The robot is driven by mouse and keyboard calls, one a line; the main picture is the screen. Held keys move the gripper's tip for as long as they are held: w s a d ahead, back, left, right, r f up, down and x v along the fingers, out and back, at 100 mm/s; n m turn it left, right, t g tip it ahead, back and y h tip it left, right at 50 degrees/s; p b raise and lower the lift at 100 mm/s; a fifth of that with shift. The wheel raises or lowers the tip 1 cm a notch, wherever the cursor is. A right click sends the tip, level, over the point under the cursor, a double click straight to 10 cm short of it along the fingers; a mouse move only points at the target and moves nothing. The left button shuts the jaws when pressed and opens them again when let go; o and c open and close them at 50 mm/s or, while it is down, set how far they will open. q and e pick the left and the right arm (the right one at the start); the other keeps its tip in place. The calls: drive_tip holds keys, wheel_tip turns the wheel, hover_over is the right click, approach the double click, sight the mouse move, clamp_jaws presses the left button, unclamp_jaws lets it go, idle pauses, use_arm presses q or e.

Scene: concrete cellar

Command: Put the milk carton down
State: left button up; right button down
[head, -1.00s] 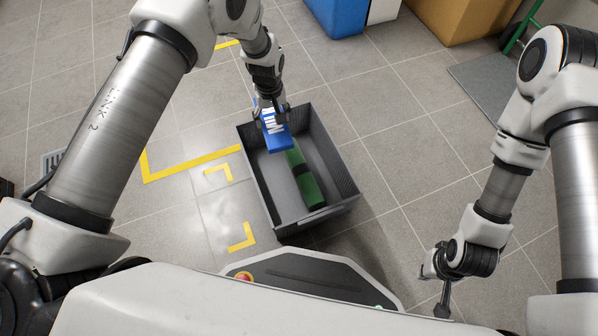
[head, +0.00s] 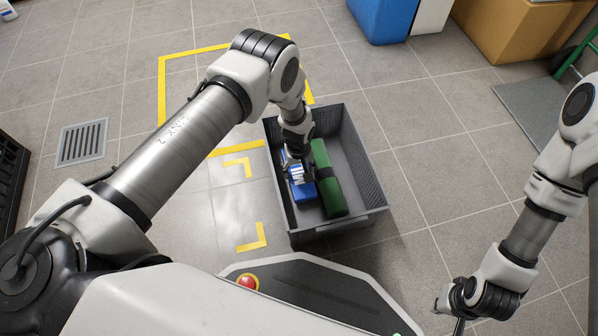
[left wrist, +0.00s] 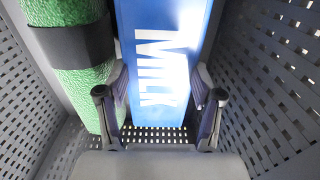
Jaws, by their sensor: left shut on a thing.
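The blue milk carton (head: 302,190) with white lettering is inside the dark grey crate (head: 343,232), at its left side. In the left wrist view the carton (left wrist: 165,62) is between the two fingers of my left gripper (left wrist: 160,105), which is shut on it. In the head view my left gripper (head: 297,163) reaches down into the crate and covers part of the carton. I cannot tell whether the carton touches the crate floor. My right gripper (head: 456,318) is outside the crate, low at the right, partly cut off; its fingers are unclear.
A green roll (head: 326,178) with a black band lies in the crate, close beside the carton; it also shows in the left wrist view (left wrist: 85,90). Perforated crate walls stand near the gripper on both sides. A blue bin (head: 380,20) and a cardboard box (head: 520,30) stand far back.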

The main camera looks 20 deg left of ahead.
sight(298, 171)
use_arm(q)
drive_tip(key=shift+f+b, duration=0.45)
drive_tip(key=shift+b, duration=0.15)
drive_tip(key=o, duration=0.8)
wheel_tip(298, 171, up, 13)
drive_tip(key=p, duration=0.7)
drive_tip(key=shift+r, duration=0.15)
